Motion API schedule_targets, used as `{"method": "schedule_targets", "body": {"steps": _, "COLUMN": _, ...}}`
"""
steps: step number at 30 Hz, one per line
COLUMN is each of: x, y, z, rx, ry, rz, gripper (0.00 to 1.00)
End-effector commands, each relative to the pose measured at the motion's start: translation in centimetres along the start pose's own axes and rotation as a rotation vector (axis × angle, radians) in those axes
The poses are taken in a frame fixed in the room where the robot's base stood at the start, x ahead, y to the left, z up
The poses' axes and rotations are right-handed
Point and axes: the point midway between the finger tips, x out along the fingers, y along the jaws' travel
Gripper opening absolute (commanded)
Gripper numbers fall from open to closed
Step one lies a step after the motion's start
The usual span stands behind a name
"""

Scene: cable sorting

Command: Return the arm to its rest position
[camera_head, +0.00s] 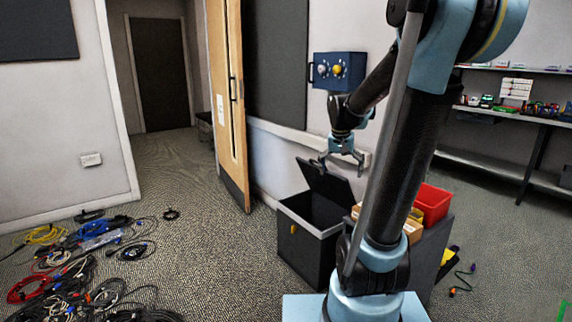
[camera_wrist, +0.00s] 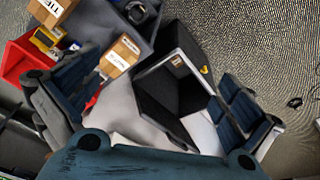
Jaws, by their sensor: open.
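My gripper (camera_head: 341,164) hangs in the head view above an open dark bin with a raised lid. Its fingers are spread and nothing is between them. In the wrist view my gripper (camera_wrist: 158,125) also shows open, one finger at the left and one at the right. The dark bin (camera_head: 304,250) stands on the carpet against the wall, and it shows between the fingers in the wrist view (camera_wrist: 193,95). My arm stretches forward from the right side of the head view.
Tangled cables (camera_head: 85,265) cover the floor at left. A red bin (camera_head: 432,203) and cardboard boxes (camera_head: 412,230) stand right of the dark bin. A blue box with knobs (camera_head: 338,70) is on the wall. A wooden door (camera_head: 228,100) stands open. Carpet between cables and dark bin is mostly clear.

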Motion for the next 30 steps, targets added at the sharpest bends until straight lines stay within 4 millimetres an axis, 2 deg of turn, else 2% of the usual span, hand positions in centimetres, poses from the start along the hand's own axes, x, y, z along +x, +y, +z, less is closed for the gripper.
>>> {"method": "schedule_targets", "body": {"steps": 1, "x": -0.2, "y": 0.5, "z": 1.5, "rx": -0.013, "ry": -0.002, "rz": -0.005, "gripper": 1.0}}
{"method": "schedule_targets", "body": {"steps": 10, "x": -0.2, "y": 2.8, "z": 9.5, "rx": -0.105, "ry": -0.013, "rz": -0.035, "gripper": 1.0}}
{"method": "schedule_targets", "body": {"steps": 21, "x": 2.1, "y": 4.8, "z": 18.9, "rx": -0.22, "ry": -0.021, "rz": -0.074, "gripper": 1.0}}
{"method": "schedule_targets", "body": {"steps": 27, "x": 3.9, "y": 5.5, "z": 22.9, "rx": -0.274, "ry": -0.022, "rz": -0.093, "gripper": 1.0}}
{"method": "schedule_targets", "body": {"steps": 30, "x": 4.6, "y": 5.6, "z": 24.1, "rx": -0.291, "ry": -0.023, "rz": -0.099, "gripper": 1.0}}
